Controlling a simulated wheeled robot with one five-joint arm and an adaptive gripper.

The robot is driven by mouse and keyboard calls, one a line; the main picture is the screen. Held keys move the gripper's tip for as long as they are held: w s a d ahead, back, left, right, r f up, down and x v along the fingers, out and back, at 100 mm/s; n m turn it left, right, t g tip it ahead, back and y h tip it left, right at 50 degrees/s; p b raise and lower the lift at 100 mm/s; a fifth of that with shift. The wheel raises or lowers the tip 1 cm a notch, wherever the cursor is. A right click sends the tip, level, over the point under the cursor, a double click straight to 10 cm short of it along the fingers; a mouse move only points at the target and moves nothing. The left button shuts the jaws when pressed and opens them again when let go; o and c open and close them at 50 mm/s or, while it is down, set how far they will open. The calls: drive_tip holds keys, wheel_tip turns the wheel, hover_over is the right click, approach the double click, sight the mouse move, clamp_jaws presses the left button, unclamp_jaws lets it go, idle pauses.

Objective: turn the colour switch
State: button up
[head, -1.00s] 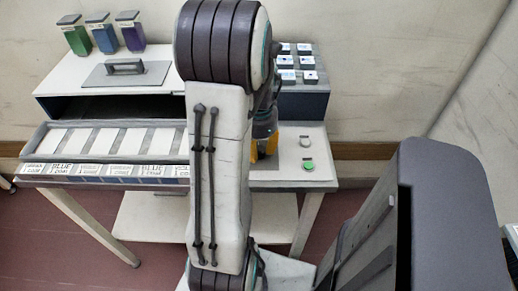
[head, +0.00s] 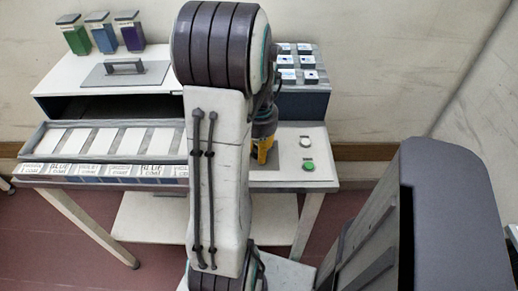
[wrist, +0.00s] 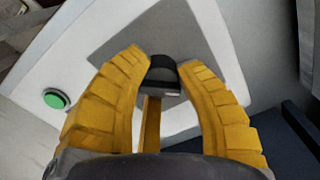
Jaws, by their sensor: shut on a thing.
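The colour switch (wrist: 164,72) shows in the wrist view as a dark knob with a rounded top, on a grey plate (wrist: 125,38). My gripper (wrist: 167,63) has its yellow fingers on both sides of the knob and is shut on it. In the head view my gripper (head: 263,151) is partly hidden behind my arm, low over the right part of the white table. The switch itself is hidden there. Which way the knob points is hard to tell.
A green button (head: 308,166) and a white button (head: 306,141) sit just right of my gripper. A tray (head: 35,147) of white panels lies to the left, with labels below. Green, blue and purple containers (head: 103,38) stand behind. A box (head: 305,100) with several white blocks stands at back right.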

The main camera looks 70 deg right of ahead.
drive_tip(key=shift+a+f, duration=0.1)
idle(0.5)
drive_tip(key=o, duration=1.2)
wheel_tip(320, 180, up, 12)
drive_tip(key=shift+r, duration=0.1)
idle(0.6)
